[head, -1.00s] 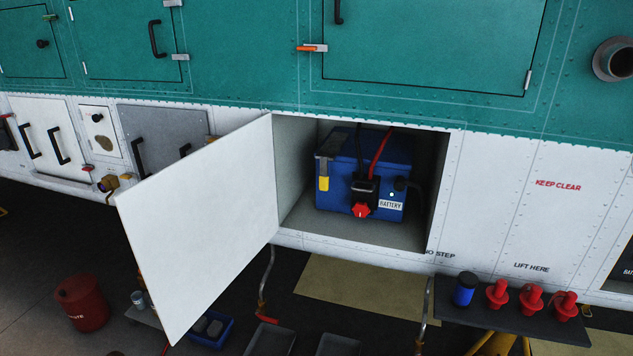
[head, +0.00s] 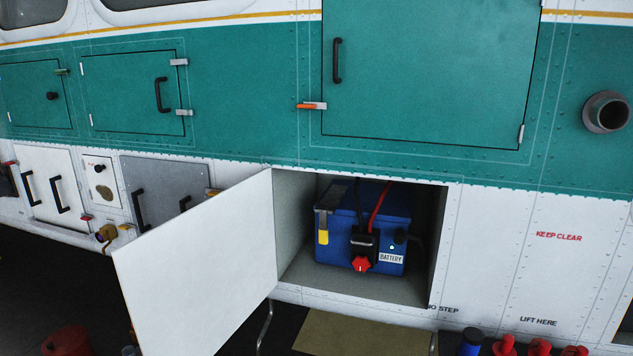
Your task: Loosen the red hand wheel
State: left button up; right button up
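The red hand wheel (head: 361,264) is on the front of a black connector (head: 363,244) on the blue battery (head: 338,232). The battery sits inside an open bay in the white lower hull. A red cable (head: 379,205) and a black cable run up from the connector. A yellow tag (head: 322,237) hangs at the battery's left side, and a white BATTERY label (head: 391,258) is on its front right. Neither of my grippers is in view.
The bay's white door (head: 200,265) stands open to the left and sticks out toward me. Red plugs (head: 537,347) and a blue cylinder (head: 470,342) stand at the lower right. A green hatch (head: 430,75) with an orange latch (head: 310,105) is above the bay.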

aim_at(360, 264)
jog(key=z, duration=0.5)
jog(key=i+j+z, duration=0.1)
jog(key=j+z, duration=0.3)
jog(key=j, duration=0.15)
jog(key=j+z, duration=0.4)
jog(key=j, duration=0.8)
jog(key=j+z, duration=0.15)
jog(key=j, duration=0.45)
jog(key=k+j, duration=0.15)
jog(key=j, duration=0.5)
jog(key=j+z, duration=0.1)
jog(key=j, duration=0.55)
jog(key=k, duration=0.05)
